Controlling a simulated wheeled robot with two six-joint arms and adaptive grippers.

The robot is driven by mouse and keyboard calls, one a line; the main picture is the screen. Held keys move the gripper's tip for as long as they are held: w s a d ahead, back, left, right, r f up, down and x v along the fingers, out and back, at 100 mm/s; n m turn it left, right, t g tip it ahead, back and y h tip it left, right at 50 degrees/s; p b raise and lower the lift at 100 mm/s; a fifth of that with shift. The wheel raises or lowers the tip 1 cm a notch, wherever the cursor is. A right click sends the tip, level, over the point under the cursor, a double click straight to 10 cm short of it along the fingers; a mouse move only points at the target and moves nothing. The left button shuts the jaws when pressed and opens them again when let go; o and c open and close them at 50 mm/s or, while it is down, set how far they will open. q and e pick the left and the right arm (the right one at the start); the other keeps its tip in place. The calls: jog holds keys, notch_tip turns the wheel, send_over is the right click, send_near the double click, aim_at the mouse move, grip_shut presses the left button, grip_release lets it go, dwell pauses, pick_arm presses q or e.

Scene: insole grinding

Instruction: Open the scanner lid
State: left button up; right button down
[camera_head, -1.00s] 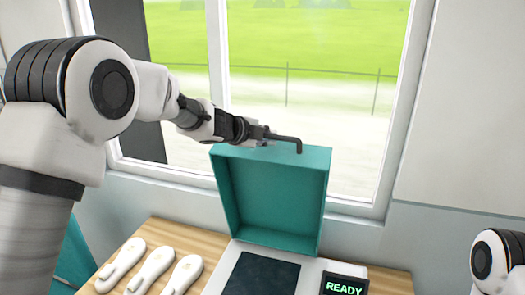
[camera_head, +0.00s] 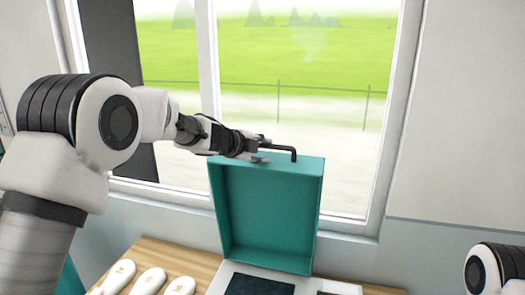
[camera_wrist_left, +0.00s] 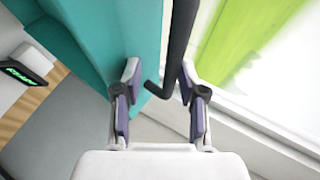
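The teal scanner lid (camera_head: 268,210) stands raised and upright at the back of the scanner in the head view; its side also shows in the left wrist view (camera_wrist_left: 90,40). A dark bent handle (camera_head: 285,149) is at the lid's top edge. My left gripper (camera_head: 264,149) is at the handle, with its fingers spread. In the left wrist view the handle (camera_wrist_left: 178,50) runs between the two fingers, with gaps on both sides. The white scanner base (camera_head: 225,275) with its dark plate (camera_head: 258,285) is partly cut off below. My right gripper is out of view.
Several pale insoles (camera_head: 148,281) lie on the wooden table (camera_head: 190,258) left of the scanner. A window (camera_head: 345,110) is close behind the lid. A small screen (camera_wrist_left: 22,72) shows at the left of the left wrist view. My right arm shows at lower right.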

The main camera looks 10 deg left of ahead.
pick_arm(q)
jog(key=v, duration=1.1)
jog(key=shift+s+r, duration=0.25)
jog(key=shift+s, duration=0.05)
jog(key=shift+a+f, duration=0.1)
